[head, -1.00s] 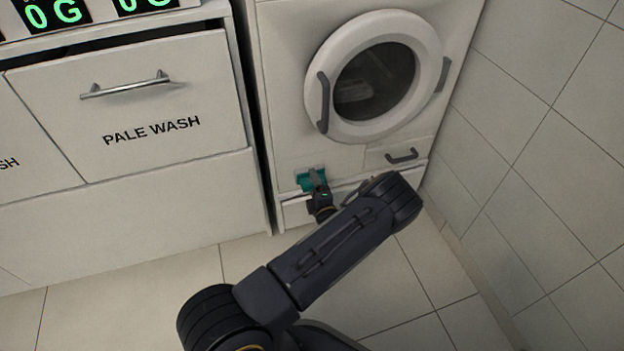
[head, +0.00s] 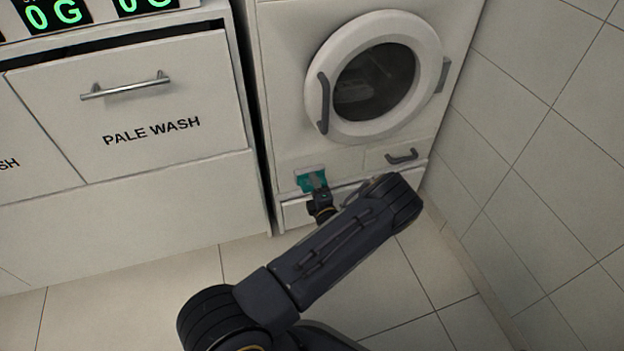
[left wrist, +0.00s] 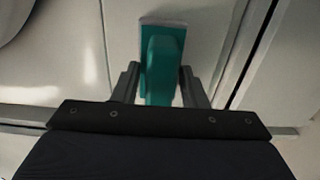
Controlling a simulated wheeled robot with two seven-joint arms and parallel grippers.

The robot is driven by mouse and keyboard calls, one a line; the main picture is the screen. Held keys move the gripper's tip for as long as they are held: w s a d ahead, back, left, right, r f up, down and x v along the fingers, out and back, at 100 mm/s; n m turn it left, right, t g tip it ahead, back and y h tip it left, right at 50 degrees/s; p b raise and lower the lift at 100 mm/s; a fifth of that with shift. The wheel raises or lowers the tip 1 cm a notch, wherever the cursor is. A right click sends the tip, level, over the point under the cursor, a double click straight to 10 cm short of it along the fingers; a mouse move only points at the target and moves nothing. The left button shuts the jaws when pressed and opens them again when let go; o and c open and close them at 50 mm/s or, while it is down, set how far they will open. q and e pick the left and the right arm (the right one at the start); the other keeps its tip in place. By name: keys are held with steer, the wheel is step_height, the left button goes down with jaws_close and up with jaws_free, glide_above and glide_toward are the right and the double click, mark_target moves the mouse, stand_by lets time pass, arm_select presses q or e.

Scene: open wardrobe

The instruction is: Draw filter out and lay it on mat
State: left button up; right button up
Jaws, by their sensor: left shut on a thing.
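The filter (head: 312,180) is a teal piece at the lower left of the white washing machine's front. In the left wrist view the teal filter (left wrist: 161,62) stands between my two fingers, with a pale edge at its far end near the machine's panel. My left gripper (head: 319,194) is at the filter and shut on it; it also shows in the left wrist view (left wrist: 160,85). I cannot tell how far the filter is out of its opening. The mat is not in view. My right gripper is not in view.
The washing machine's round door (head: 375,78) is above, and a small drawer with a grey handle (head: 402,156) is right of the filter. A PALE WASH drawer (head: 135,105) stands left. A tiled wall (head: 545,150) closes the right side. The floor (head: 120,315) is clear.

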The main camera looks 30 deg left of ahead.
arm_select(q)
steer(key=shift+p+v, duration=0.35)
steer(key=shift+v, duration=0.9)
stand_by(0.9)
steer(key=shift+p+v, duration=0.35)
steer(key=shift+v, duration=1.55)
steer(key=shift+r, duration=0.1)
